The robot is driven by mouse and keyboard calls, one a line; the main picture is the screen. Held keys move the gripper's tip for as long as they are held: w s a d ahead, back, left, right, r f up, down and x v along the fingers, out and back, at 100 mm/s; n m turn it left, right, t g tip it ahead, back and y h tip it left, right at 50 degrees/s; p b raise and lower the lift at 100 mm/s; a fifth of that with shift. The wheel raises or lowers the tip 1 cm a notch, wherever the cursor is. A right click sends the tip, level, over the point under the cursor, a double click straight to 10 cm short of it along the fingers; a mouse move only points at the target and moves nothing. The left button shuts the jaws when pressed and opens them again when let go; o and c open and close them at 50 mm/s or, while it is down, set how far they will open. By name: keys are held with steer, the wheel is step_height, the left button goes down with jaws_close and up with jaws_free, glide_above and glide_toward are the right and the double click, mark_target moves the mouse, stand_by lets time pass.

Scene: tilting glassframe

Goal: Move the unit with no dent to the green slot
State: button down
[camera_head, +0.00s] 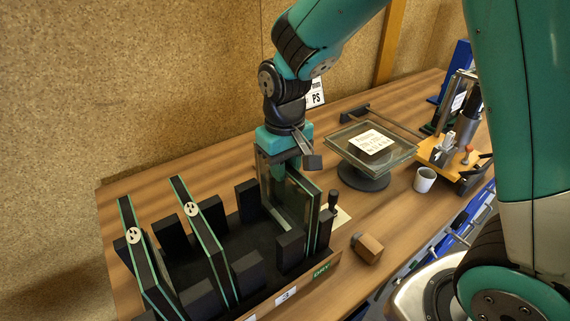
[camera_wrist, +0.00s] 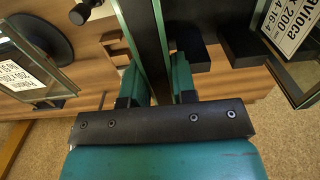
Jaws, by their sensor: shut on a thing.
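A glass unit (camera_head: 303,208) with dark edges stands upright at the right end of the black rack (camera_head: 238,222), among the black posts. My gripper (camera_head: 281,165) is shut on its top edge. In the wrist view my gripper (camera_wrist: 160,88) has the unit's dark edge (camera_wrist: 148,40) between its fingers. The green label (camera_head: 322,270) is on the rack's front at this right end. Posts hide the unit's lower edge, so I cannot tell whether it is fully seated. Two other units (camera_head: 205,240) (camera_head: 147,262) stand to the left, each with a round white marked sticker. No dent is discernible.
A glass pane (camera_head: 345,146) with a label lies on a round black stand to the right. A cork wall (camera_head: 130,80) stands behind.

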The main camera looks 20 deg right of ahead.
steer(key=shift+f, duration=0.3)
stand_by(0.5)
steer(key=c, duration=0.8)
jaws_free()
steer(key=shift+f, duration=0.1)
steer(key=shift+c, duration=0.2)
step_height(320, 180, up, 18)
steer(key=b, duration=0.2)
steer(key=s+a+f+n+y, duration=0.2)
steer(key=s+f, duration=0.1)
steer(key=s, duration=0.6)
steer(key=s+a+f+n+y, duration=0.2)
steer(key=s+f, duration=0.2)
steer(key=s, duration=0.5)
steer(key=shift+s+a+f+n, duration=0.2)
steer(key=shift+s+a+n, duration=0.05)
steer(key=shift+s+n, duration=0.15)
